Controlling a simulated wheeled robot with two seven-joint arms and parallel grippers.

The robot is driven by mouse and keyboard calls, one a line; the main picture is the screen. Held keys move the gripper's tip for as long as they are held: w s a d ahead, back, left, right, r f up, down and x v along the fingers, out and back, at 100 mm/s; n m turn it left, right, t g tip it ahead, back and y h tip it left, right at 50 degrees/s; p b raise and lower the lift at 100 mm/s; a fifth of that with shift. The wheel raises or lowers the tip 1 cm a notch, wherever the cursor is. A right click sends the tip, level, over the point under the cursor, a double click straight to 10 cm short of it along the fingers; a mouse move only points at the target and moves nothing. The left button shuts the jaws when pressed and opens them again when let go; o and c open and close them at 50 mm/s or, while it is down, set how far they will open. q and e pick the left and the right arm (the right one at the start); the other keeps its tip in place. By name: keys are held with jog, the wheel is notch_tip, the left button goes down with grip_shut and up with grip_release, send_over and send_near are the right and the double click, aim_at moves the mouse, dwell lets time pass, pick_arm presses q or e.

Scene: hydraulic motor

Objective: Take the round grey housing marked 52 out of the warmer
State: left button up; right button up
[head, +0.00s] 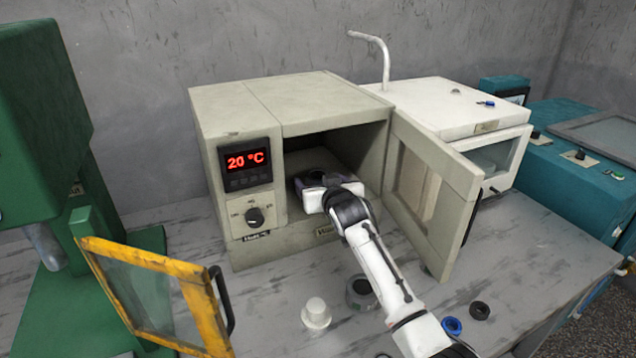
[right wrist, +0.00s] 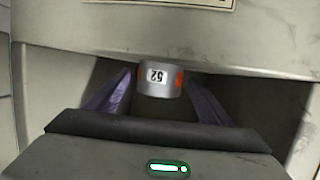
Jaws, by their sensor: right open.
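The warmer (head: 300,105) is a beige box with its door (head: 436,185) swung open to the right and a red 20 °C display. My right arm reaches into its chamber. My right gripper (head: 318,183) is inside the opening, mostly hiding what lies there in the head view. In the right wrist view, the round grey housing (right wrist: 157,77) shows an upside-down label 52 and orange patches at its sides. The open purple fingers of my right gripper (right wrist: 158,90) stand on either side of it. I cannot tell whether they touch it. My left gripper is out of view.
A white cup-like part (head: 316,314), a dark grey ring part (head: 361,292), a blue ring (head: 452,326) and a black ring (head: 480,311) lie on the bench before the warmer. A yellow-framed guard (head: 150,262) stands at front left. A white oven-like unit (head: 450,105) stands right.

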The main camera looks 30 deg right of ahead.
jog(key=c, duration=1.2)
jog(key=shift+r, duration=0.1)
jog(key=c, duration=0.3)
jog(key=shift+c, duration=0.2)
